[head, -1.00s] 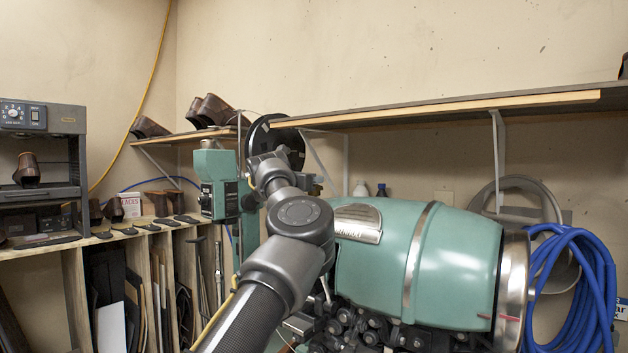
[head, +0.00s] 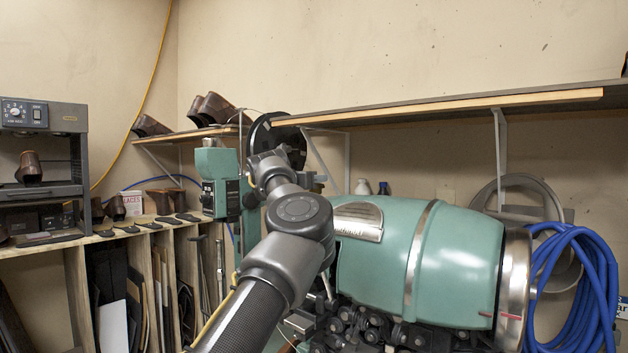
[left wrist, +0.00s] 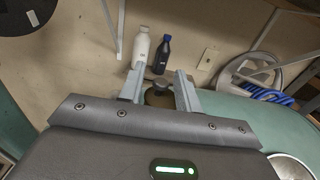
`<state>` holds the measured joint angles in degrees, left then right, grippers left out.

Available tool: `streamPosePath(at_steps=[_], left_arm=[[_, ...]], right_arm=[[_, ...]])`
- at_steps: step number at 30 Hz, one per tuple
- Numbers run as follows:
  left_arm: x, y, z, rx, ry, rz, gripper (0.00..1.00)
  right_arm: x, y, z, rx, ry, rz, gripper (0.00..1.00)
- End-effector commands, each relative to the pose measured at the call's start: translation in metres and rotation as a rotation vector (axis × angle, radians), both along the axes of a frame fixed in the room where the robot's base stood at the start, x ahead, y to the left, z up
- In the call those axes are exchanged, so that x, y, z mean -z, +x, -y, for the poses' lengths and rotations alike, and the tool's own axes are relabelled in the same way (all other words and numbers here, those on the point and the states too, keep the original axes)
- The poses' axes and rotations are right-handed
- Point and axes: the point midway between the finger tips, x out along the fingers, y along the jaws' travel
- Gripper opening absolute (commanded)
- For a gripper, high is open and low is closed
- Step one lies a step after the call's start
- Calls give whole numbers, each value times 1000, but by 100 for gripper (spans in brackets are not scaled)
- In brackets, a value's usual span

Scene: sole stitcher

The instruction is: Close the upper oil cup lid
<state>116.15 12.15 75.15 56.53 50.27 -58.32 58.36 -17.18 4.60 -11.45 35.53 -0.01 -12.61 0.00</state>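The sole stitcher (head: 420,255) is a green rounded machine in the middle and right of the head view. My left arm reaches across its left end in that view, and its own wrist hides the fingers. In the left wrist view my left gripper (left wrist: 159,82) has its two fingers apart. A small dark round-topped piece with a brownish body (left wrist: 160,98), seemingly the oil cup, shows between and just beyond the fingers. I cannot tell whether the fingers touch it, nor how its lid stands. My right gripper is not in view.
A white bottle (left wrist: 140,46) and a dark blue bottle (left wrist: 163,53) stand behind the fingers. A wall shelf (head: 440,106) runs above the machine. A blue hose coil (head: 575,285) hangs at the right. A rack of sole pieces (head: 140,280) stands at the left.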

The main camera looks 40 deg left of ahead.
Motion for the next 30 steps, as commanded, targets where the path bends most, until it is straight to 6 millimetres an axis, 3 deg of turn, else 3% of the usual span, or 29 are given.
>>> streamPosePath(at_steps=[8, 20, 24, 30], left_arm=[[3, -10, 0, -2, 3, 0, 34], [6, -85, 8, -4, 2, 3, 34], [5, -98, 10, 0, 2, 3, 34], [1, -107, 12, 0, 0, 1, 34]], right_arm=[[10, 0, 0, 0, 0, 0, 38], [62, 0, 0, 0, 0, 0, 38], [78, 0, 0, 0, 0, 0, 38], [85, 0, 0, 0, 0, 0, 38]])
